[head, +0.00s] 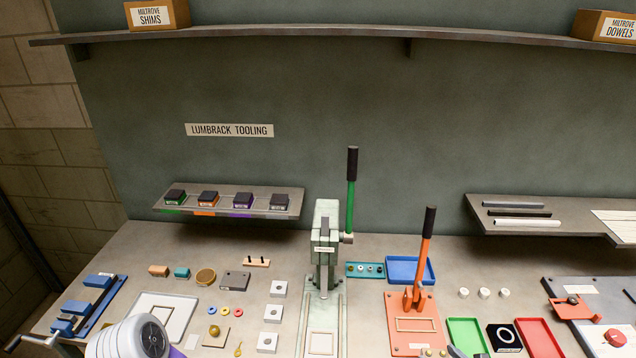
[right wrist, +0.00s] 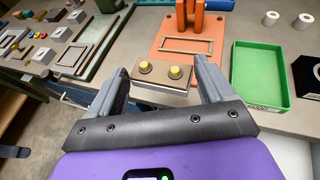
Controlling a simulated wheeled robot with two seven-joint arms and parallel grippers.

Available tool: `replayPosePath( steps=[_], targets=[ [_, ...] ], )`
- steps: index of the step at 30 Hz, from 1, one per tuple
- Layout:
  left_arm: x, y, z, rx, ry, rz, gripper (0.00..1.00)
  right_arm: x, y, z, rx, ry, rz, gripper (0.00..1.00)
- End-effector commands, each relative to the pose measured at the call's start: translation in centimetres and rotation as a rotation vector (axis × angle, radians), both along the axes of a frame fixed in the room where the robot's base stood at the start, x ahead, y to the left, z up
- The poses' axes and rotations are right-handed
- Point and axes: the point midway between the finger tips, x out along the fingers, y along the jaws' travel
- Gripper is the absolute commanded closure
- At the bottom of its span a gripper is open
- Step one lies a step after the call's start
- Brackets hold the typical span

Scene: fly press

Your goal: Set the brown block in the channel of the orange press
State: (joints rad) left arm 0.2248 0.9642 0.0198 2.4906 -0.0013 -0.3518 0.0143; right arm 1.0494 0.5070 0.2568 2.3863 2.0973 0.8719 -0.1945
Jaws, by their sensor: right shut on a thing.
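The orange press (head: 414,301) stands right of centre in the head view, its black-tipped lever raised. Its orange base plate also shows in the right wrist view (right wrist: 218,27), with a raised rectangular channel frame (right wrist: 187,46) on it. My right gripper (right wrist: 160,76) is shut on the brown block (right wrist: 160,72), which has two yellow knobs on top. The block is in front of the frame, overlapping the plate's near edge in the picture; I cannot tell its height. In the head view only its knobs show, at the bottom edge.
A green tray (right wrist: 233,78) lies right of the press. In the head view, a pale green press (head: 325,240) stands to the left, and a blue tray (head: 429,267) and a red tray (head: 537,340) lie nearby. Several small parts cover the left bench. A shelf (head: 290,214) hangs behind.

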Motion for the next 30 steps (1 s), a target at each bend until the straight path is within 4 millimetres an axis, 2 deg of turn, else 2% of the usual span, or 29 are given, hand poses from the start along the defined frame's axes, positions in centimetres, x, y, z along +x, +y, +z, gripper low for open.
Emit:
replayPosePath(
  steps=[1, 5, 9, 15, 21, 30],
  targets=[
    [0.0, 0.0, -1.1, 0.0, -0.001, 0.0, 0.57, 0.4, 1.0, -0.8, 0.001, -0.003, 0.017, 0.57],
    [0.0, 0.0, -2.9, 0.0, 0.0, 0.0, 0.57, 1.1, 3.6, -2.2, 0.004, -0.004, 0.058, 0.57],
    [0.0, 0.0, -5.6, 0.0, 0.0, 0.0, 0.57, 1.9, 7.4, -4.2, 0.005, -0.005, 0.118, 0.57],
    [0.0, 0.0, -8.8, 0.0, 0.0, 0.0, 0.57, 2.3, 12.5, -6.5, 0.001, 0.0, 0.2, 0.57],
    [0.0, 0.0, -9.9, 0.0, 0.0, 0.0, 0.57, 2.2, 14.8, -7.3, -0.004, 0.002, 0.237, 0.57],
    [0.0, 0.0, -9.8, 0.0, 0.0, 0.0, 0.57, 2.2, 15.1, -7.2, -0.007, 0.003, 0.244, 0.57]
  ],
)
